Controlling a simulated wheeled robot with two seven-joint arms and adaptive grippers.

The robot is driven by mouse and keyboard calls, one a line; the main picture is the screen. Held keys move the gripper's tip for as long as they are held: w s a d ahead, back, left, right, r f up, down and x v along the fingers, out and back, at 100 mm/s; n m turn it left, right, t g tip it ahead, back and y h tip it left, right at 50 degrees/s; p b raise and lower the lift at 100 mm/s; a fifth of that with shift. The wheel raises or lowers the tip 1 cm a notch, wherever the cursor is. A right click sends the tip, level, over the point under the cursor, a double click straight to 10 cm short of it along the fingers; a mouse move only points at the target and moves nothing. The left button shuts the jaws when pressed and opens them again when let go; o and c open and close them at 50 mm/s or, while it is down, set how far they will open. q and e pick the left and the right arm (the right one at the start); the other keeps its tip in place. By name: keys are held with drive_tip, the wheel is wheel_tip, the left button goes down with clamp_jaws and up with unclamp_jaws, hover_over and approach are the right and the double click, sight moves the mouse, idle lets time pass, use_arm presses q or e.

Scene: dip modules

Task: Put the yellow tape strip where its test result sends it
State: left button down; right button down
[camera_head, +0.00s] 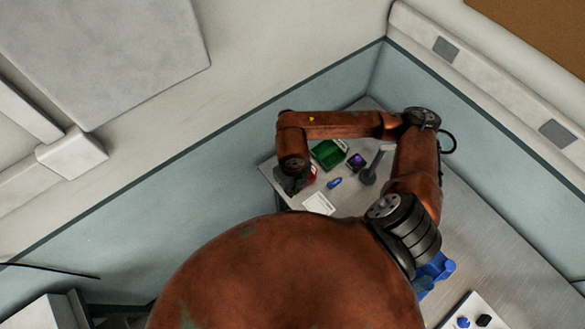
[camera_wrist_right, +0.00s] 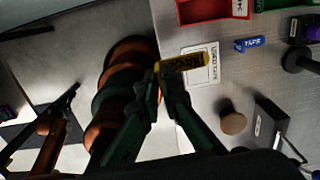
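The yellow tape strip (camera_wrist_right: 190,66), with dark lettering, shows in the right wrist view. My right gripper (camera_wrist_right: 161,78) has its green fingers closed together at the strip's left end and appears to hold it over the white card (camera_wrist_right: 199,52) marked for used tape. In the head view my right gripper (camera_head: 290,186) is a dark shape left of the red bin (camera_head: 313,173); the strip is hidden there. The green bin (camera_head: 328,153) lies behind the red one. A dark device with a purple top (camera_head: 356,160) stands right of them. My left gripper may be the dark shape at the wrist view's left.
A blue tape piece (camera_wrist_right: 249,43) lies right of the card. A dark stand (camera_head: 374,170) rises near the device. A brown round piece (camera_wrist_right: 233,122) and a black box (camera_wrist_right: 270,125) lie nearer. A blue object (camera_head: 435,270) and a white panel (camera_head: 474,311) are farther right.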

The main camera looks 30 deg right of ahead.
drive_tip(key=shift+m, duration=0.3)
drive_tip(key=w+d+f+p, duration=0.1)
drive_tip(key=w+f, duration=0.2)
drive_tip(key=w, duration=0.1)
drive_tip(key=w+d+f+p, duration=0.1)
drive_tip(key=w+d+f, duration=0.1)
drive_tip(key=w+f, duration=0.1)
drive_tip(key=w+d+f+p, duration=0.2)
drive_tip(key=w, duration=0.2)
drive_tip(key=shift+w+d+f, duration=0.1)
drive_tip(key=shift+w+f, duration=0.3)
drive_tip(key=shift+w+d+f, duration=0.15)
drive_tip(key=shift+w+f, duration=0.2)
drive_tip(key=shift+f, duration=0.15)
wheel_tip(320, 180, down, 3)
drive_tip(key=shift+w+r+p, duration=0.1)
drive_tip(key=shift+p, duration=0.8)
drive_tip(key=shift+f, duration=0.2)
drive_tip(key=shift+f, duration=0.1)
